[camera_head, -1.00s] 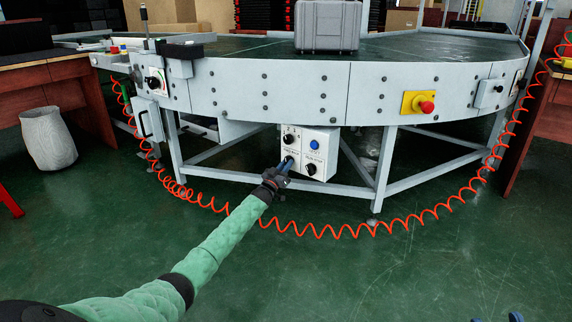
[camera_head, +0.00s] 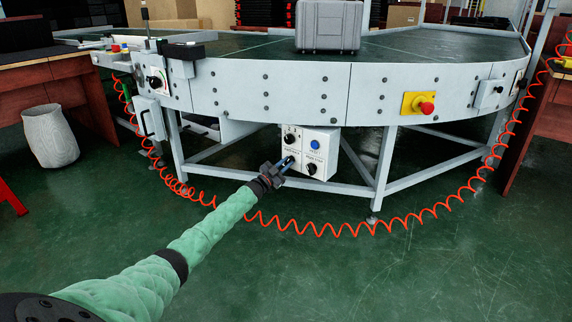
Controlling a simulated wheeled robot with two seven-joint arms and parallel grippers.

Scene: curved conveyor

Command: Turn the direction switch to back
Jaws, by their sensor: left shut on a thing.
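The white control box (camera_head: 325,150) hangs under the front edge of the curved conveyor. It has a black knob (camera_head: 290,138) at upper left, a blue button (camera_head: 315,145) at upper right and another black knob (camera_head: 312,169) at lower right. Its labels are too small to read. My left gripper (camera_head: 288,162) reaches the lower left of the box face, its fingers shut on the switch there. The fingers hide most of that switch, so I cannot tell which way it points. My right gripper is not in view.
A grey case (camera_head: 328,25) stands on the conveyor (camera_head: 230,85). A red emergency button on a yellow plate (camera_head: 418,103) is on the conveyor's side. A coiled orange hose (camera_head: 360,231) hangs below. A bin (camera_head: 49,137) stands at left. The green floor in front is clear.

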